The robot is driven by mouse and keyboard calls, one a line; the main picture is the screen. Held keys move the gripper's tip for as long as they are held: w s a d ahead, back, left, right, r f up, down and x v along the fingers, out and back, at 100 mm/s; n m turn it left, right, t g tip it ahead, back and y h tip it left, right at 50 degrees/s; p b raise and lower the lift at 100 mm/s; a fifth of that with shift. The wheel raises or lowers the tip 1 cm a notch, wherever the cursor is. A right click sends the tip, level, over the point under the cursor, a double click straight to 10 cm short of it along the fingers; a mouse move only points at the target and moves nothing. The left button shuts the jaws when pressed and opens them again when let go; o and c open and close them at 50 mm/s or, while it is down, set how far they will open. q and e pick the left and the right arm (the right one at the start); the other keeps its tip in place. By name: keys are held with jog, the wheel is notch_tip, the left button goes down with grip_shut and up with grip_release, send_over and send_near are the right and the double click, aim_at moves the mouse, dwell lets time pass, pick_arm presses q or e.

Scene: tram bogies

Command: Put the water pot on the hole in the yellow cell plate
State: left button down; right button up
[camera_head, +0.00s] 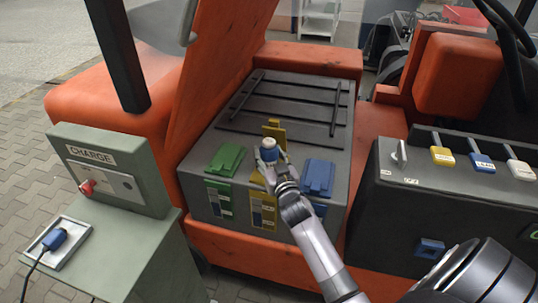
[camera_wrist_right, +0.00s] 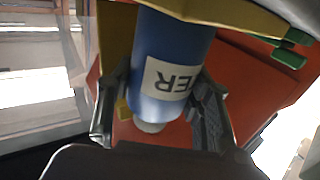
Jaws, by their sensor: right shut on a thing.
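My right gripper (camera_head: 272,164) is shut on the water pot (camera_head: 269,147), which shows as a small whitish and blue top between the fingers. My left gripper is not in view.
A green lid (camera_head: 227,158) and a blue lid (camera_head: 318,177) flank the yellow one on the grey battery box (camera_head: 285,100). The raised orange cover (camera_head: 215,65) stands on the left. A dark control panel (camera_head: 450,190) is on the right. A charge box (camera_head: 110,170) stands at left.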

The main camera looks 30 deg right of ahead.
jog(key=shift+f, duration=0.15)
jog(key=o, duration=1.2)
jog(key=shift+o, duration=0.2)
